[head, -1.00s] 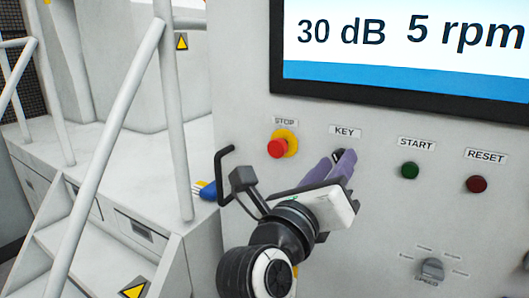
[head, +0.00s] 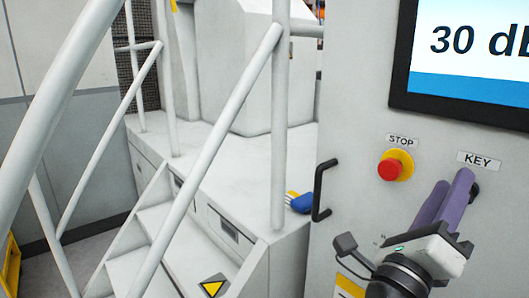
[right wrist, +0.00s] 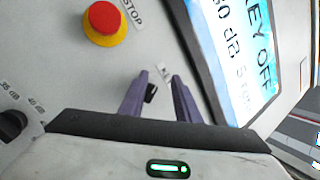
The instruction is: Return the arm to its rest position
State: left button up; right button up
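My right gripper (head: 453,186) is in front of the grey control panel (head: 355,130), with its purple fingers pointing at the key switch under the KEY label (head: 478,159). In the right wrist view the two fingers (right wrist: 160,78) stand apart. The small black key (right wrist: 151,93) shows between them, close to the left finger; I cannot tell whether they touch. The gripper looks open and holds nothing clearly. My left gripper is not in view.
The red stop button (head: 390,169) is left of my right gripper, and a black handle (head: 319,190) is on the panel's left edge. The screen (right wrist: 240,50) reads KEY OFF. White railings (head: 205,150) and steps (head: 150,225) fill the left.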

jog(key=a+f+n+t+y, duration=0.95)
jog(key=n+y, duration=0.45)
jog(key=n, duration=0.7)
jog(key=s+a+f+n+g+y+p, duration=0.1)
jog(key=a+f+n+g+y, duration=0.3)
jog(key=f, duration=0.5)
jog(key=s+a+f+n+g+y, duration=0.1)
jog(key=a+f+n+g+y, duration=0.2)
jog(key=f+n, duration=0.45)
jog(key=s+d+f+n+g, duration=0.2)
jog(key=s+f+g, duration=0.2)
jog(key=s+f, duration=0.5)
jog(key=s+d+f+n+g+h, duration=0.1)
jog(key=s+f+g, duration=0.4)
jog(key=f, duration=1.1)
jog(key=s+d+n+p, duration=0.1)
jog(key=s+d, duration=0.1)
jog(key=s, duration=0.1)
jog(key=shift+s+d+f+h, duration=0.2)
jog(key=shift+s+f+h, duration=0.1)
jog(key=shift+s+f, duration=0.05)
jog(key=shift+g, duration=0.25)
